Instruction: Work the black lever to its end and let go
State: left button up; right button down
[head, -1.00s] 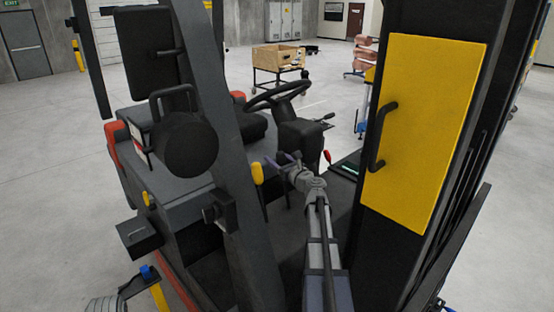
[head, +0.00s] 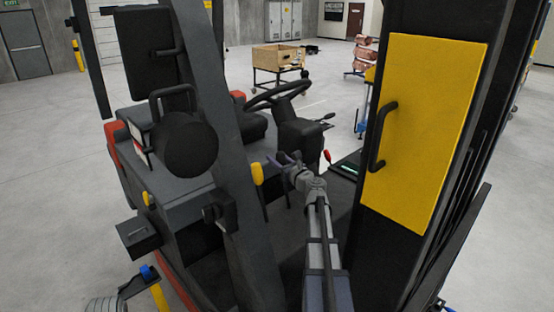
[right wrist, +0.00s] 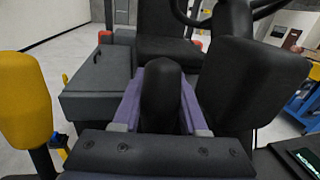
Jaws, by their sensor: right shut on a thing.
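The black lever (right wrist: 162,95) has a rounded black knob, seen in the right wrist view between the two purple fingers of my right gripper (right wrist: 160,112). The fingers lie on both sides of the knob and are shut on it. In the head view my right gripper (head: 281,162) reaches into the forklift cab, just right of a yellow-knobbed lever (head: 257,174). The lever in my grip is mostly hidden there by the gripper. My left gripper is not in view.
The yellow knob (right wrist: 24,100) stands close left of my gripper. The steering wheel (head: 277,95) and dark steering column (head: 300,138) are beyond it. A red-knobbed lever (head: 327,155) is to the right. The cab pillar (head: 225,150) and yellow panel (head: 425,130) flank my arm.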

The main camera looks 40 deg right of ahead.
aim_at(285, 161)
jog(key=shift+s, duration=0.1)
dwell(0.5)
jog(key=shift+s+f+b, duration=0.1)
jog(key=shift+s+b, duration=0.15)
jog(key=shift+b, duration=0.15)
jog(key=s+t+b, duration=0.1)
jog(key=s, duration=0.1)
jog(key=s+r+t+b, duration=0.1)
jog(key=b, duration=0.1)
jog(key=shift+s+d+m, duration=0.1)
jog(key=shift+s+m, duration=0.2)
jog(key=shift+s, duration=0.1)
jog(key=shift+s+r+t+b, duration=0.15)
jog(key=shift+s+t+b, duration=0.2)
jog(key=shift+t+b, duration=0.05)
jog(key=shift+d+r, duration=0.1)
jog(key=shift+c, duration=2.2)
grip_release()
jog(key=shift+h, duration=0.4)
jog(key=shift+r, duration=0.1)
